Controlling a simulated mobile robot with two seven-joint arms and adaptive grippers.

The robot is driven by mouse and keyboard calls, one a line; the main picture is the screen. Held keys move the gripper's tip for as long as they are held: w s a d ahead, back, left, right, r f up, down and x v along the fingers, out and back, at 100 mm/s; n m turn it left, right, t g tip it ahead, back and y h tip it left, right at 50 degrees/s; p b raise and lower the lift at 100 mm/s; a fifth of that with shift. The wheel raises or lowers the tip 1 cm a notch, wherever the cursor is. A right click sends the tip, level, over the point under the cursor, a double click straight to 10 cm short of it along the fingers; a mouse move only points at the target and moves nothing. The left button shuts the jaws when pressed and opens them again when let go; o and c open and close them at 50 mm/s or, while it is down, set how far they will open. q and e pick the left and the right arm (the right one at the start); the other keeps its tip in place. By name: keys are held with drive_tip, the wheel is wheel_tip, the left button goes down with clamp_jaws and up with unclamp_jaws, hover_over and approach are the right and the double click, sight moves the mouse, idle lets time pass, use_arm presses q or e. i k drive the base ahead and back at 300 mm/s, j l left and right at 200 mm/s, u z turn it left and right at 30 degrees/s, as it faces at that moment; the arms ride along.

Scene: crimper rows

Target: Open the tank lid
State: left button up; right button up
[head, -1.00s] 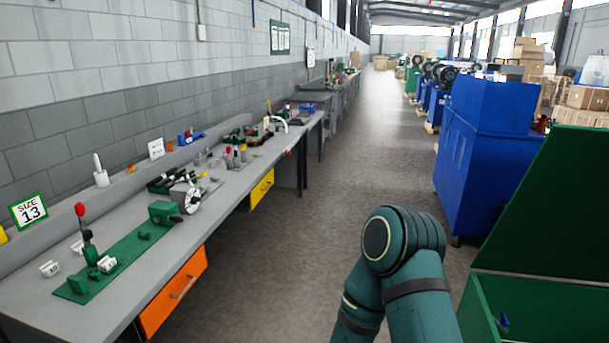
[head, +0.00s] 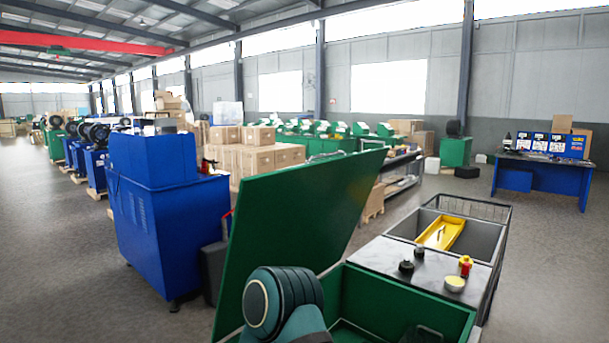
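The green tank (head: 452,318) stands at the bottom right, and part of its inside shows. Its large flat green lid (head: 300,215) is raised and tilted well above the tank's opening, leaning toward the upper right. A teal joint of one of my arms (head: 283,302) is in front of the lid's lower part and hides some of it. Neither gripper can be seen, so I cannot tell whether one touches the lid. A small dark shape (head: 422,334) lies at the bottom edge inside the tank.
A blue machine (head: 160,215) stands left of the lid. Right behind the tank is a grey-topped cart (head: 385,262) with small bottles, a round yellow tin (head: 455,284) and a yellow tray (head: 441,232). A blue workbench (head: 545,180) is far right. Open floor lies at the left.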

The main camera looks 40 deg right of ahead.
sight(306, 215)
drive_tip(key=i+j+z, duration=0.1)
drive_tip(key=i+z, duration=0.35)
drive_tip(key=i+j+z, duration=0.2)
drive_tip(key=z, duration=0.3)
drive_tip(key=i+j+z, duration=0.3)
drive_tip(key=z, duration=0.15)
drive_tip(key=i+j+z, duration=0.2)
drive_tip(key=j+z, duration=0.25)
drive_tip(key=i+j+z, duration=0.15)
drive_tip(key=j+z, duration=1.05)
drive_tip(key=j, duration=0.25)
drive_tip(key=j+z, duration=0.25)
drive_tip(key=j, duration=0.25)
drive_tip(key=k, duration=0.05)
